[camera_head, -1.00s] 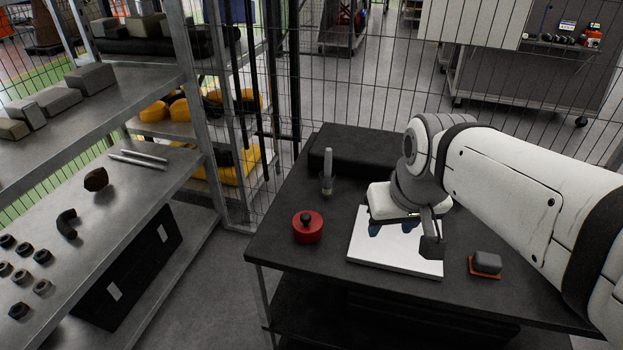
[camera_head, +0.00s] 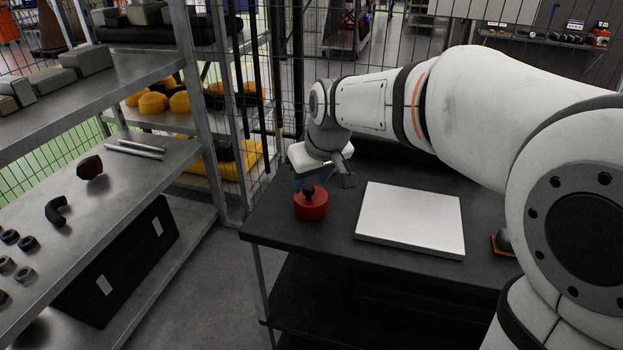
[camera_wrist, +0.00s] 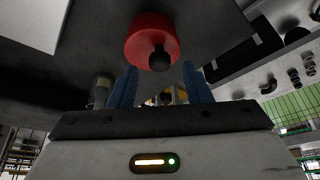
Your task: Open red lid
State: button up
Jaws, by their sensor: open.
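The red lid (camera_head: 311,207) has a black knob (camera_head: 308,191) on top and sits on the dark table near its left front edge. In the wrist view the red lid (camera_wrist: 152,38) and its knob (camera_wrist: 160,58) show just beyond the fingertips, roughly centred between them. I cannot tell whether the fingers touch the knob.
A white board (camera_head: 410,219) lies on the table (camera_head: 352,185) right of the lid. A small grey block (camera_head: 504,240) at the right is mostly hidden by my arm. A metal shelf (camera_head: 125,190) with several parts stands left, beyond a floor gap. A wire fence runs behind.

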jog(key=shift+x, duration=0.9)
jog(key=shift+c, duration=0.4)
grip_shut()
